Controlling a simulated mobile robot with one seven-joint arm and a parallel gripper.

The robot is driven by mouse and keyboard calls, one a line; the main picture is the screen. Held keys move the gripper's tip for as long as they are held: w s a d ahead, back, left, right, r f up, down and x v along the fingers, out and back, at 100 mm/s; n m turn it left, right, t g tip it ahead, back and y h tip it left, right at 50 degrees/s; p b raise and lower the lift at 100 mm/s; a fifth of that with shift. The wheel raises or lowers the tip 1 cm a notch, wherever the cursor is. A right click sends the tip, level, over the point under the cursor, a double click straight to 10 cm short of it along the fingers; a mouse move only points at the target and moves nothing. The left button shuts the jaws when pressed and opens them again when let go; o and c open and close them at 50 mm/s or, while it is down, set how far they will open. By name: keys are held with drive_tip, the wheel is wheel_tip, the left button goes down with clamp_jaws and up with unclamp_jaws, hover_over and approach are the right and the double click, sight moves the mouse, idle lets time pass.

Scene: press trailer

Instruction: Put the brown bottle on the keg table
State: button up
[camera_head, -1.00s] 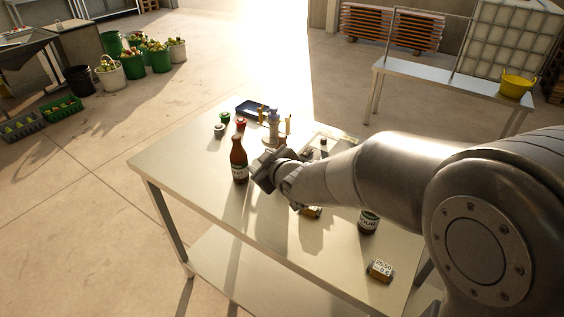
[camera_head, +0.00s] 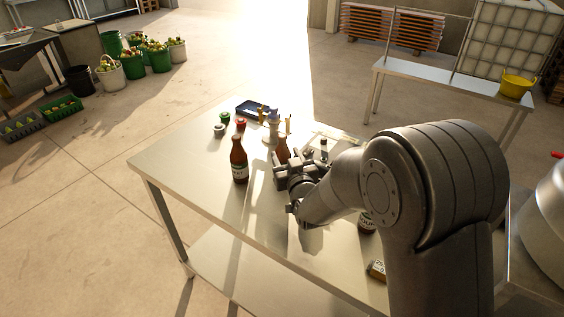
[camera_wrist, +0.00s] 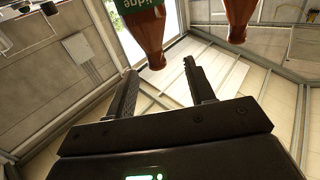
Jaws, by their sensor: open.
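In the wrist view, a bottle with a green label (camera_wrist: 146,38) hangs neck down in the picture beyond the fingers. Another brown bottle (camera_wrist: 238,15) shows at the upper right. I cannot tell which table is the keg table.
A dark bottle (camera_head: 366,222) and a small labelled block (camera_head: 376,270) sit beside my arm. Green and red caps (camera_head: 224,118), a blue tray (camera_head: 252,107) and a pale dispenser-like object (camera_head: 272,127) are at the back. A metal table (camera_head: 420,77) with a yellow bucket (camera_head: 515,86) stands beyond.

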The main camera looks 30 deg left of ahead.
sight(284, 144)
drive_tip(key=shift+w+d+x, duration=0.15)
drive_tip(key=shift+x, duration=1.7)
drive_tip(key=shift+w+d+x, duration=0.1)
drive_tip(key=shift+w+x, duration=0.1)
drive_tip(key=shift+x, duration=1.65)
clamp_jaws()
drive_tip(key=shift+d+r, duration=0.1)
